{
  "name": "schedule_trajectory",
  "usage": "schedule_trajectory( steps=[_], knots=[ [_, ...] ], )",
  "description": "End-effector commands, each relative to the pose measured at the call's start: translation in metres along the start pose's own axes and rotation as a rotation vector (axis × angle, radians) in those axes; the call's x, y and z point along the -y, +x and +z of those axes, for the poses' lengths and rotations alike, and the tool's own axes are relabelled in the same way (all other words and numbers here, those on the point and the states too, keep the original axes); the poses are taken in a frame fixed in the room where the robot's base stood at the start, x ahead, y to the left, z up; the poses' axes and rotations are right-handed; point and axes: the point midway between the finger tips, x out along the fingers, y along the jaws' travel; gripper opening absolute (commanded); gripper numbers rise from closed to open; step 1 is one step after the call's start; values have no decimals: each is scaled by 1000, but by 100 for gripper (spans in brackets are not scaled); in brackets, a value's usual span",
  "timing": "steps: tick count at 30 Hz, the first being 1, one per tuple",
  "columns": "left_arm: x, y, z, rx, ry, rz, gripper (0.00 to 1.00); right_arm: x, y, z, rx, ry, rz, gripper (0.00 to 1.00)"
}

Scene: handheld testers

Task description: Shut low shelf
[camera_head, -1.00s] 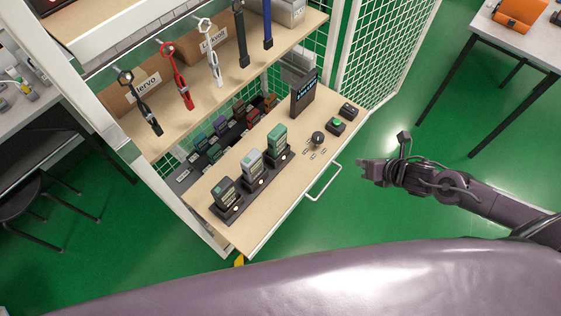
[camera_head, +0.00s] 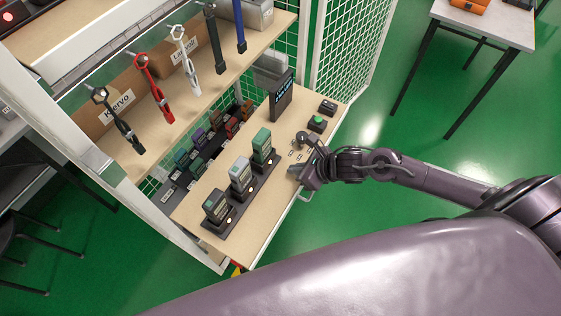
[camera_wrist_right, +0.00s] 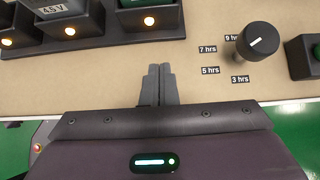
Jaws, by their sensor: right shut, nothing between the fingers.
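The low shelf (camera_head: 255,230) is a pale wooden board pulled out below the upper shelf in the head view. My right gripper (camera_head: 292,171) is shut and empty, over the shelf's front edge. In the right wrist view the shut fingertips (camera_wrist_right: 158,72) are over the low shelf's board (camera_wrist_right: 100,88), left of the dial (camera_wrist_right: 258,42); whether they touch it I cannot tell. My left gripper is not in view.
On the low shelf stand a black rack (camera_head: 218,224) with several testers, a dark display (camera_head: 281,97) and a green button (camera_head: 317,122). Several clamps hang above, including a red one (camera_head: 154,87). A table (camera_head: 480,20) stands at the upper right. Green floor is clear between.

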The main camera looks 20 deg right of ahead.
Motion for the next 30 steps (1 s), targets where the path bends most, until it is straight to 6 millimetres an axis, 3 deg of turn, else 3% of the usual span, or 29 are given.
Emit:
schedule_trajectory(
  steps=[2, 10, 30],
  knots=[
    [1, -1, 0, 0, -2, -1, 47, -1, 15, 2, 2, 4, 1, 0],
    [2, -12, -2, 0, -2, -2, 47, 0, 36, 26, 2, 1, 0, 0],
    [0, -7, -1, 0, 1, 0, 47, 0, 47, 32, 1, -1, -1, 0]
  ],
)
